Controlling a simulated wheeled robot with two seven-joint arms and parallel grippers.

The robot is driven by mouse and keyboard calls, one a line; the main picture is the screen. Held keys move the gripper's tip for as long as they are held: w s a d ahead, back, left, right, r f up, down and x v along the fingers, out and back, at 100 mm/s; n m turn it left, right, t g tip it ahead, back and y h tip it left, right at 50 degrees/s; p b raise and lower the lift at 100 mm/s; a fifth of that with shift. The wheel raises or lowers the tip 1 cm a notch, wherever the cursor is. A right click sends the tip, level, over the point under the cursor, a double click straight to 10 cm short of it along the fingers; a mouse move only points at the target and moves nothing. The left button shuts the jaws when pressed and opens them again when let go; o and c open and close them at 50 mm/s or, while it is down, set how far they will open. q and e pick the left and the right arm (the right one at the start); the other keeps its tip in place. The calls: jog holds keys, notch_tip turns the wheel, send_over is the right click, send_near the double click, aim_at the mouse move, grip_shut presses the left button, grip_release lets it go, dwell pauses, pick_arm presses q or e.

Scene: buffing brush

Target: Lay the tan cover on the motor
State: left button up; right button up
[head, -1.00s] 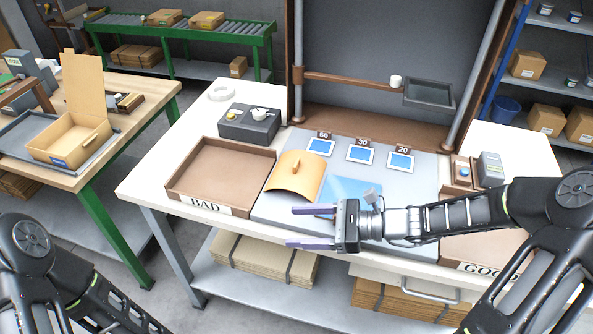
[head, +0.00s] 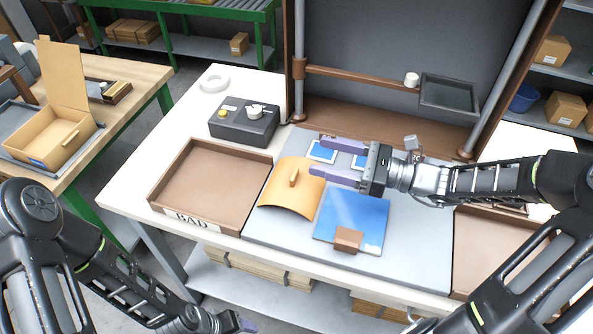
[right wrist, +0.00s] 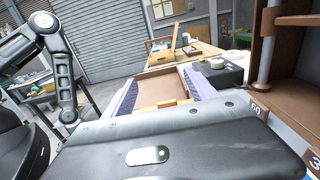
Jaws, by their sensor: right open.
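The tan cover (head: 292,188) is a curved sheet with a small raised handle on top. It lies on the grey mat (head: 270,222), between the BAD tray and a blue square. My right gripper (head: 318,157) is open and empty, its purple fingers pointing left. In the head view its lower finger overlaps the cover's upper right edge; I cannot tell whether they touch. The right wrist view shows both fingers apart (right wrist: 158,96), with a tan edge low between them. I cannot tell which thing is the motor. My left gripper (head: 245,326) barely shows at the bottom edge.
The brown BAD tray (head: 212,183) is empty, left of the cover. A dark box (head: 244,123) with a knob stands behind it. The blue square (head: 352,215) bears a brown block (head: 348,239). A post frame with a grey tray (head: 449,95) rises behind.

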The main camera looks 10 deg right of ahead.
send_near(296, 174)
jog(key=x, duration=0.3)
jog(key=shift+w+a+f, duration=0.2)
jog(key=shift+w+a, duration=0.2)
jog(key=shift+a, duration=0.1)
jog(key=shift+p+x, duration=0.35)
jog(key=shift+x, duration=2.75)
jog(key=shift+c, duration=0.3)
grip_shut()
notch_tip(296, 174, up, 10)
jog(key=shift+r, duration=0.1)
